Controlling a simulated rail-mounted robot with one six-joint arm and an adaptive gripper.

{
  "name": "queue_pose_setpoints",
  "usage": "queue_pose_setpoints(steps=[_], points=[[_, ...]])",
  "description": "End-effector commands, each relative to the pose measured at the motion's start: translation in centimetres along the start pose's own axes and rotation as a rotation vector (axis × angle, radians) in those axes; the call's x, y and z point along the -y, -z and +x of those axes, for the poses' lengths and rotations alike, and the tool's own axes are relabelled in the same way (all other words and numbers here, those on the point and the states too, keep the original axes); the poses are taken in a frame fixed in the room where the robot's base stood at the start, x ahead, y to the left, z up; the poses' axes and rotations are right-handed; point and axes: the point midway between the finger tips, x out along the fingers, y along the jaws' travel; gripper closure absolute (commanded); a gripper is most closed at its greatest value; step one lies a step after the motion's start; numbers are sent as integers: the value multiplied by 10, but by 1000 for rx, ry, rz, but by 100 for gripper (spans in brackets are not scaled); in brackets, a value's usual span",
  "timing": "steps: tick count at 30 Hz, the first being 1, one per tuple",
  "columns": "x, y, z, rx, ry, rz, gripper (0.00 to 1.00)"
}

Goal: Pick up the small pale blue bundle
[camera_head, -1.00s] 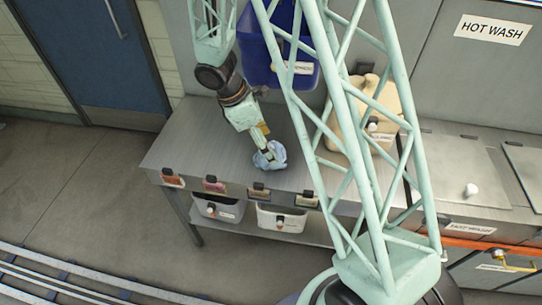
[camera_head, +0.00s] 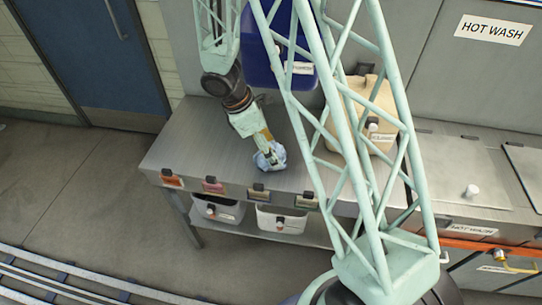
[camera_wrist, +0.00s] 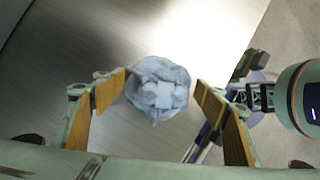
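The small pale blue bundle (camera_head: 270,156) sits on the steel table near its front edge. In the wrist view the bundle (camera_wrist: 158,88) is a crumpled, roundish wad lying between my two finger pads. My gripper (camera_wrist: 161,98) is open, with a pad to the left and a pad to the right of the bundle. The left pad looks very near the bundle's edge, and a narrow gap shows at the right pad. In the head view my gripper (camera_head: 266,147) is right above the bundle and hides part of it.
The steel table (camera_head: 190,140) is clear left of the bundle. A blue bin (camera_head: 265,55) hangs behind, and a beige container (camera_head: 372,110) stands to the right. Bins (camera_head: 218,208) sit on the shelf below. My lattice arm crosses the head view.

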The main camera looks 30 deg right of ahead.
Motion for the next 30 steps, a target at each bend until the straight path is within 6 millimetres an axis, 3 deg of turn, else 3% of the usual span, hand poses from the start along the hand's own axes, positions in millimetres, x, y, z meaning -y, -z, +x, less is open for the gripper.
queue_pose_setpoints(steps=[8, 20, 30], points=[[0, 0, 0, 0, 0, 0, 59], [0, -1, -4, 0, -1, 1, 59], [-1, -12, -30, 0, -2, 1, 59]])
